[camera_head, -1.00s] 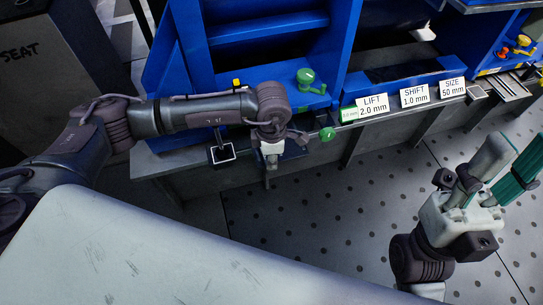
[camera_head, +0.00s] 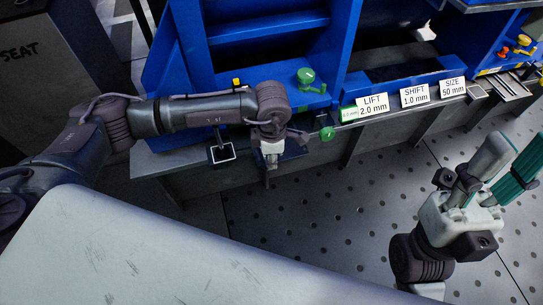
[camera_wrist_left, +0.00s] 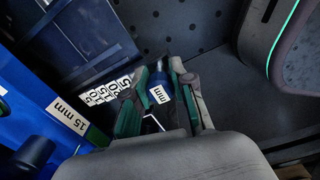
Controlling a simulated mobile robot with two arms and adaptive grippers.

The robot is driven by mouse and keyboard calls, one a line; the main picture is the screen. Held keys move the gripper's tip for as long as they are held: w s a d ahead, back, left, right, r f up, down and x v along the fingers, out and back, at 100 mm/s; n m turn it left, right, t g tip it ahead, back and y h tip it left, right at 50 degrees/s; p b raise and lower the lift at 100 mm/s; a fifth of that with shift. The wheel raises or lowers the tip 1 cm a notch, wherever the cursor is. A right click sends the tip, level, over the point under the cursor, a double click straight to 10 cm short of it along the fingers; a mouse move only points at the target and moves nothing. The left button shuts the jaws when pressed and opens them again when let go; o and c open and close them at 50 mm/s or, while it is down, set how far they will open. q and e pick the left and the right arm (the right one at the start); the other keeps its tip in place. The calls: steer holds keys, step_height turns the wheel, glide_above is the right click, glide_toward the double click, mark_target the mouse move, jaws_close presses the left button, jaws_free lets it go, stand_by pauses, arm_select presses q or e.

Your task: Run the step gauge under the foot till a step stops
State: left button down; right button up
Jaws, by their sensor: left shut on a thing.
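My left gripper (camera_head: 271,160) hangs at the front edge of the blue bench in the head view, mostly hidden by its own wrist. In the left wrist view its green-padded fingers (camera_wrist_left: 158,72) are shut on a dark blue piece with a white "mm" label (camera_wrist_left: 159,94), which seems to be the step gauge. A row of small white number labels (camera_wrist_left: 108,91) runs beside the fingers; I cannot tell whether it belongs to the same piece. I cannot make out the foot. My right gripper (camera_head: 507,172) is open and empty at the right, above the floor.
Signs for LIFT 2.0 mm (camera_head: 373,105), SHIFT 1.0 mm (camera_head: 414,96) and SIZE 50 mm (camera_head: 453,88) stand along the bench front. A green knob (camera_head: 305,76) is on the blue frame. A 15 mm label (camera_wrist_left: 69,117) shows in the left wrist view. The dotted floor is clear.

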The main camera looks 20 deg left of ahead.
arm_select(q)
steer(key=shift+f+b, duration=0.3)
steer(key=shift+f, duration=0.05)
stand_by(0.3)
steer(key=c, duration=0.9)
jaws_free()
